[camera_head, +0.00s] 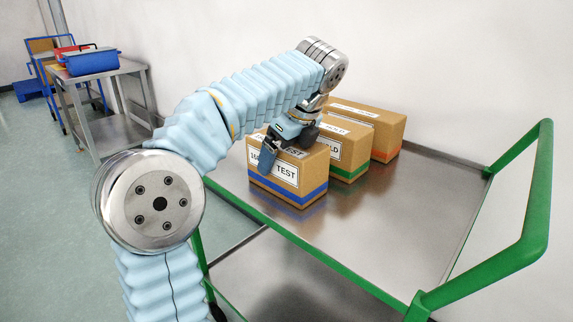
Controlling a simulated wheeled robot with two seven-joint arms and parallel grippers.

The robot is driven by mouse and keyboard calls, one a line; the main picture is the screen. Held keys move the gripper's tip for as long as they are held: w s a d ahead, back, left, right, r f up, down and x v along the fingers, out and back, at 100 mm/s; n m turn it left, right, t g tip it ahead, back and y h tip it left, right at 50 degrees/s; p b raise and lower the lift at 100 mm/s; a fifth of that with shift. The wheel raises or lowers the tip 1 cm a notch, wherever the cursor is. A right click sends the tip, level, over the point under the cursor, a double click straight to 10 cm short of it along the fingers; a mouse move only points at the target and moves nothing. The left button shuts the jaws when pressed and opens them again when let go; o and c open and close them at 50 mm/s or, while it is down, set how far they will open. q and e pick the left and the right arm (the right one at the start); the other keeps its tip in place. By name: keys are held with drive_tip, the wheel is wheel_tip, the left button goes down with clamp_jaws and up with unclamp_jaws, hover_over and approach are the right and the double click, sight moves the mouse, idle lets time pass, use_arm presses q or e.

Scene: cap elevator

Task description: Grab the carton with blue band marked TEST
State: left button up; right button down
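The carton with the blue band (312,186) stands upright on the metal cart top, nearest of a row of three brown cartons. Its white label reads TEST. My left gripper (286,146) is over this carton, pointing down. One dark finger lies in front of the labelled face and covers part of the label. The other finger is mostly hidden behind the carton's top, so I cannot tell whether the fingers press on it. The carton rests on the cart. My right gripper is not in view.
A green-banded carton (347,168), its label ending in LD, and an orange-banded carton (388,148) stand close behind. The cart (400,215) has green rails and free room at right. A steel table (128,68) with a blue toolbox (92,62) stands far left.

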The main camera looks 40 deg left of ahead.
use_arm(q)
drive_tip(key=shift+f, duration=0.15)
idle(0.3)
drive_tip(key=c, duration=1.1)
